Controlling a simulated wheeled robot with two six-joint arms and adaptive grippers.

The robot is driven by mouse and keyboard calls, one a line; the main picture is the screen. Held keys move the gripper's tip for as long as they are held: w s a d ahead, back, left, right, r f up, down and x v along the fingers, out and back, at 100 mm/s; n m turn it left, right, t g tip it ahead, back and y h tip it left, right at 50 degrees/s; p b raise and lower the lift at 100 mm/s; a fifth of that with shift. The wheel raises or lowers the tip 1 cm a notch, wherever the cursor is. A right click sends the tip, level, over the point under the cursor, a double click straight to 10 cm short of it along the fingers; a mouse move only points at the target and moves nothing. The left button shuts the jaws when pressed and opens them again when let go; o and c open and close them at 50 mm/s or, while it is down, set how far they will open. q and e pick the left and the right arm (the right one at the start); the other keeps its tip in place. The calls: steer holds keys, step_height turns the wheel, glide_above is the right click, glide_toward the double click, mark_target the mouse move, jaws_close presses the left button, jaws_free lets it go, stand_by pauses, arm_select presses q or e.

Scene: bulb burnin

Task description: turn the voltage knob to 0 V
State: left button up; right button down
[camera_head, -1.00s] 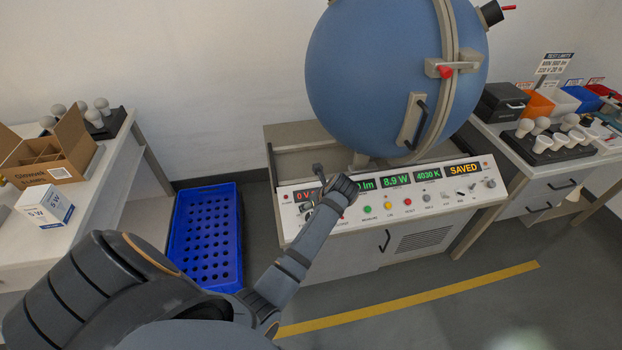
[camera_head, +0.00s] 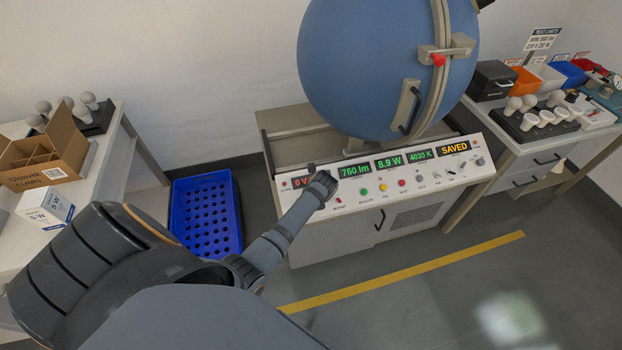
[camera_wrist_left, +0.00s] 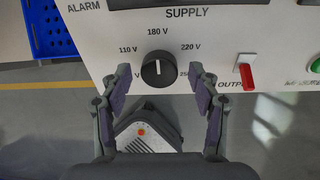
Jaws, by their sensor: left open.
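The black voltage knob (camera_wrist_left: 158,71) is on the supply panel in the left wrist view, under the SUPPLY label. Its white mark points up, toward 180 V. My left gripper (camera_wrist_left: 160,80) is open, with one finger on each side of the knob and visible gaps between. In the head view, my left wrist hides the knob. The red voltage display (camera_head: 301,182) there reads 0 V. My right gripper is not in view.
The console panel (camera_head: 410,184) also has green readouts, a SAVED display (camera_head: 454,149) and several buttons. A red output switch (camera_wrist_left: 246,75) is right of the knob. A blue sphere (camera_head: 375,65) stands above, and a blue crate (camera_head: 205,215) is on the floor to the left.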

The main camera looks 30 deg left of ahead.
arm_select(q)
steer(key=shift+f, duration=0.3)
steer(key=shift+a, duration=0.1)
